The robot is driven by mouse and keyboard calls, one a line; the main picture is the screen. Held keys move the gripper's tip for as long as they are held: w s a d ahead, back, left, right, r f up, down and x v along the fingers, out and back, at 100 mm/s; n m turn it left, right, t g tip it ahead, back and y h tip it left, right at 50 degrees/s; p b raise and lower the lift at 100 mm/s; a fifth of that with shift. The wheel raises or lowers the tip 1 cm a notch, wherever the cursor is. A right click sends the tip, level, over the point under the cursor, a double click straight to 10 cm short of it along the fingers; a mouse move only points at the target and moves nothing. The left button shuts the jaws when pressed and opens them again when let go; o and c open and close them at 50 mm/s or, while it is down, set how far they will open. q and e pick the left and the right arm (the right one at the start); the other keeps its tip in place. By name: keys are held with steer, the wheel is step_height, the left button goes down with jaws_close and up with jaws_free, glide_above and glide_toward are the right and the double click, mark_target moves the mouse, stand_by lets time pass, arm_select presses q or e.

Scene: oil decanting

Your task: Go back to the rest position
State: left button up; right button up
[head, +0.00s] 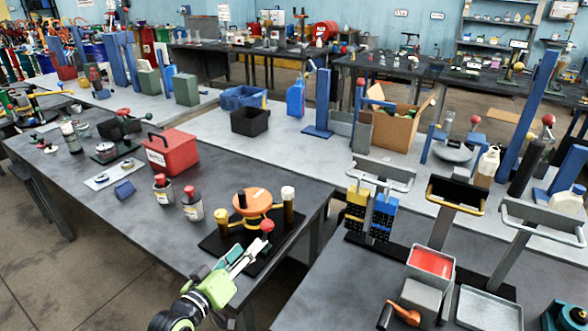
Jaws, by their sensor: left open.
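My left gripper (250,254) reaches up from the bottom of the head view, with its green-and-black wrist behind it. Its jaws are open and I see nothing between them. It is in front of an orange round-topped device (257,202) on a black base plate (282,236), near the dark table's front right corner. The fingers overlap the plate's near part in the picture; I cannot tell whether they touch it. A red knob (267,226) shows just beyond the fingertips. My right gripper is not in view.
Two red-capped jars (192,208) and a red box (171,152) stand on the dark table (120,215). A gap separates it from the right table, which bears a grey container with red contents (432,261) and a grey tray (488,309). Floor (60,285) is clear at lower left.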

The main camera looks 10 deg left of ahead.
arm_select(q)
steer(key=s+d+f+m+g, duration=0.2)
steer(key=s+d+f+g, duration=0.1)
steer(key=s+f, duration=0.3)
steer(key=s+d+f+m+g, duration=0.2)
steer(key=s+d+f+g, duration=0.15)
steer(key=s, duration=0.45)
steer(key=s+a+f+m+g+y, duration=0.1)
steer(key=s+a+g+y, duration=0.15)
steer(key=s, duration=0.65)
steer(key=s+a+f+m+g+y, duration=0.1)
steer(key=s+g, duration=0.3)
steer(key=s, duration=0.5)
step_height(320, 180, down, 26)
steer(key=b, duration=0.1)
steer(key=s+a+f+g+b, duration=0.1)
steer(key=s+a+f+g, duration=0.1)
steer(key=s+f, duration=1.6)
steer(key=shift+s+a+f+m+b, duration=0.3)
steer(key=shift+a+f, duration=0.3)
steer(key=shift+f, duration=0.15)
